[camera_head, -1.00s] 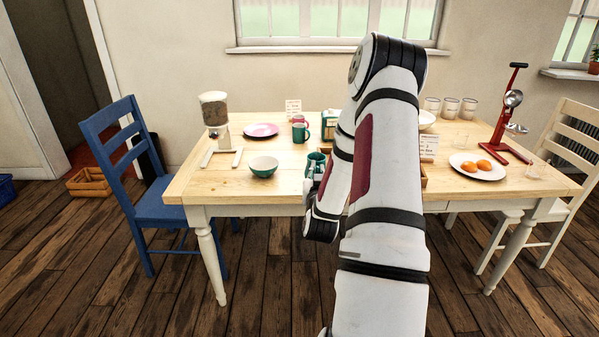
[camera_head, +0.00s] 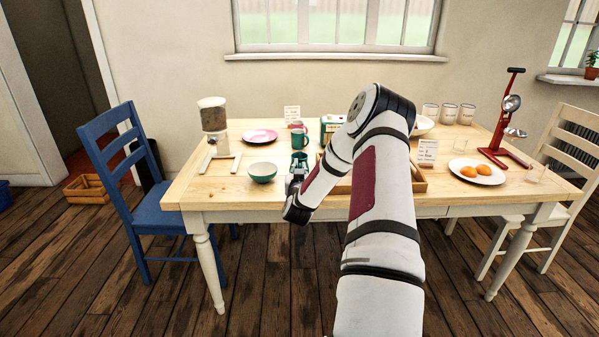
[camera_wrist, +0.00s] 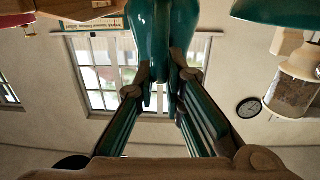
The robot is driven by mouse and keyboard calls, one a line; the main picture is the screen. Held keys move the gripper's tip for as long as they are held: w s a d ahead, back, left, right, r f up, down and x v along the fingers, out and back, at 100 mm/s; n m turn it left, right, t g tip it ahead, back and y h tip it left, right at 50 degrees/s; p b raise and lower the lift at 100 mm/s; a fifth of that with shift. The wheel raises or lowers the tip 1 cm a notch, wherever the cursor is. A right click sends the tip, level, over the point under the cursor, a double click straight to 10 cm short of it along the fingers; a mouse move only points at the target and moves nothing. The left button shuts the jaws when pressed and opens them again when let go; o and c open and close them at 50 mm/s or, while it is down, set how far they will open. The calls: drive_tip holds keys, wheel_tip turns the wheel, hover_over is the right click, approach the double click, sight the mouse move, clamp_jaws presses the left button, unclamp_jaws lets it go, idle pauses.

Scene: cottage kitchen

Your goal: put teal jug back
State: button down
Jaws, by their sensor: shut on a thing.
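The teal jug (camera_head: 299,160) is at the table's front middle, just right of the teal bowl (camera_head: 263,172). It also fills the top middle of the wrist view (camera_wrist: 163,28), which is upside down. Whether the jug's base touches the table is hard to tell. A wooden tray (camera_head: 420,186) lies right of it, mostly hidden by my arm.
A cereal dispenser (camera_head: 213,118) is at the left. A plate with oranges (camera_head: 477,172) and a red press (camera_head: 505,130) are at the right. The front-left tabletop is clear.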

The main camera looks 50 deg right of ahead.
drive_tip(key=shift+f, duration=0.4)
drive_tip(key=shift+f, duration=0.1)
drive_tip(key=c, duration=1.7)
unclamp_jaws()
drive_tip(key=shift+o, duration=0.2)
